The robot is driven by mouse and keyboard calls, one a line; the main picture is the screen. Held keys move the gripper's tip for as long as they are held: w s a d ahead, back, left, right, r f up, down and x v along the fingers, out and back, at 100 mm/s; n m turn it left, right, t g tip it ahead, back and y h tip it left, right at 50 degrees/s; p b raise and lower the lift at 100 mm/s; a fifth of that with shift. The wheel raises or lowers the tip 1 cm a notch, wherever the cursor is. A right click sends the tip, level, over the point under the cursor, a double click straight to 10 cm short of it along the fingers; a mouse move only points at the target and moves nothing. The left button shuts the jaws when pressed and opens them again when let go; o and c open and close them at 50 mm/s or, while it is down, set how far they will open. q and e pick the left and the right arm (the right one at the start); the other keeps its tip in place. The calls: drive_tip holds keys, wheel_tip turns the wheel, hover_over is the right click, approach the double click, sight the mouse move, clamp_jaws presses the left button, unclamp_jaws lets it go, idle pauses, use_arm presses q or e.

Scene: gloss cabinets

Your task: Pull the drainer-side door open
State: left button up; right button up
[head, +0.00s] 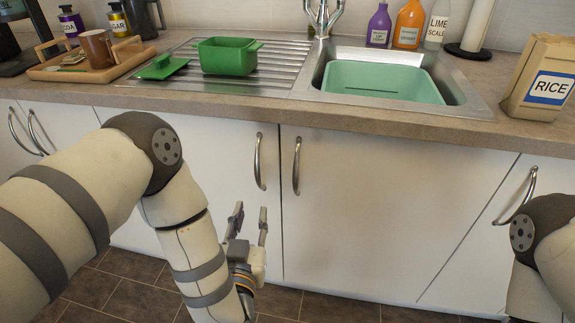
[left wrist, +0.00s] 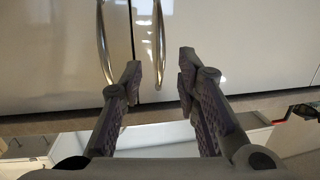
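The drainer-side door (head: 205,180) is a white gloss door under the drainer and looks shut. Its curved metal handle (head: 259,161) stands near its right edge, beside the handle (head: 297,166) of the sink-side door. My left gripper (head: 249,224) is open and empty, in front of the doors and below the handles in the head view. The left wrist view seems upside down. There the drainer-side handle (left wrist: 159,45) shows between the spread fingertips of my left gripper (left wrist: 158,72), not gripped. How far beyond the fingertips it is, I cannot tell. My right gripper is out of view.
The countertop (head: 300,112) overhangs just above the handles. It carries a green pot (head: 228,58) on the drainer, a wooden tray (head: 85,73) and a rice bag (head: 541,80). A further handle (head: 518,199) is at the right, near my right arm. Tiled floor (head: 125,292) lies below.

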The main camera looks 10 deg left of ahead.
sight(257, 171)
use_arm(q)
drive_tip(key=shift+t+y, duration=0.4)
drive_tip(key=shift+t, duration=0.1)
drive_tip(key=w+b, duration=0.1)
drive_tip(key=w, duration=0.3)
drive_tip(key=w+a+r+b, duration=0.1)
drive_tip(key=w, duration=0.3)
drive_tip(key=w+r, duration=0.1)
drive_tip(key=w, duration=0.4)
drive_tip(key=shift+a+b, duration=0.4)
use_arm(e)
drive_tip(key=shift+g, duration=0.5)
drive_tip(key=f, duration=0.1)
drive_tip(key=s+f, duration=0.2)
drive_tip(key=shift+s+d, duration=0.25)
use_arm(q)
drive_tip(key=shift+c, duration=0.6)
clamp_jaws()
